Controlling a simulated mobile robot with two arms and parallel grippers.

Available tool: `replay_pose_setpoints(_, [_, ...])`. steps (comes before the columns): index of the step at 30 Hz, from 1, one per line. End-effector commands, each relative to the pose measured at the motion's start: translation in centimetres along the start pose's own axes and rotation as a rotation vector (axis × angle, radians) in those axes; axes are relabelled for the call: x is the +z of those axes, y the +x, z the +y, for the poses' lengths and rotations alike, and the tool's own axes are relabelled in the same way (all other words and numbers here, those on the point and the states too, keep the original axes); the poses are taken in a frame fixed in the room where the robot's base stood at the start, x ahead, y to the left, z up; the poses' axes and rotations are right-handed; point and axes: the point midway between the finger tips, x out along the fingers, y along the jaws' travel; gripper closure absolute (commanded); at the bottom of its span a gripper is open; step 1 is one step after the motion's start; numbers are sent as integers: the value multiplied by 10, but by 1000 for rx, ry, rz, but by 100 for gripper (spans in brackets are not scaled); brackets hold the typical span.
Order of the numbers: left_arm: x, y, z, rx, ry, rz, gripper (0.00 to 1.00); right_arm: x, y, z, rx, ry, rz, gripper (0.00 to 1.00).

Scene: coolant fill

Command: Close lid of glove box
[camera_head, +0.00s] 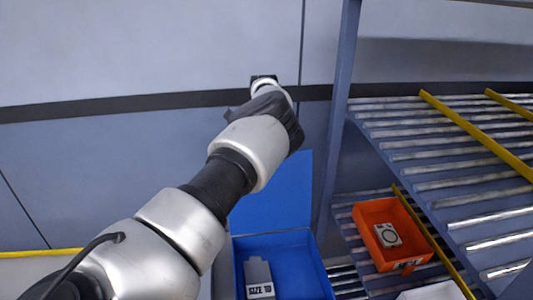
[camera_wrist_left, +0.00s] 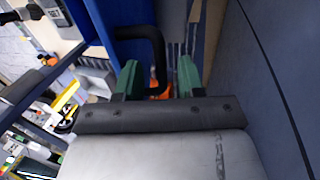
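The glove box (camera_head: 308,262) is a blue box at the lower middle of the head view. Its blue lid (camera_head: 275,195) stands up at the back, open. A grey piece marked SIZE 10 (camera_head: 259,280) is inside. My left arm crosses in front and hides part of the lid and the box's left side. Its far end is above the lid; the fingers cannot be made out there. In the left wrist view, my left gripper (camera_wrist_left: 159,75) shows two green fingers apart, with nothing clearly held. My right gripper is not in view.
A roller rack (camera_head: 450,150) with yellow rails stands on the right. An orange bin (camera_head: 385,262) holding a small item sits on its lower level. A blue-grey post (camera_head: 341,110) rises close to the lid's right side. A grey wall (camera_head: 140,50) is behind.

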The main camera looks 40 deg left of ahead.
Motion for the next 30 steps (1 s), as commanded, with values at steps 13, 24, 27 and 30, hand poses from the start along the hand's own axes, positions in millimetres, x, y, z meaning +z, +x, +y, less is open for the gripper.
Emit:
replay_pose_setpoints(13, [0,0,0,-1,0,0,87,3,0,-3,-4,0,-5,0])
replay_pose_setpoints(24, [0,0,0,-2,3,0,100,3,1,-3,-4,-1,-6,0])
replay_pose_setpoints(27, [3,0,-1,-13,3,0,100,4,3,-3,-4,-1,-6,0])
replay_pose_setpoints(30, [7,-2,-3,-28,3,1,100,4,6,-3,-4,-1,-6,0])
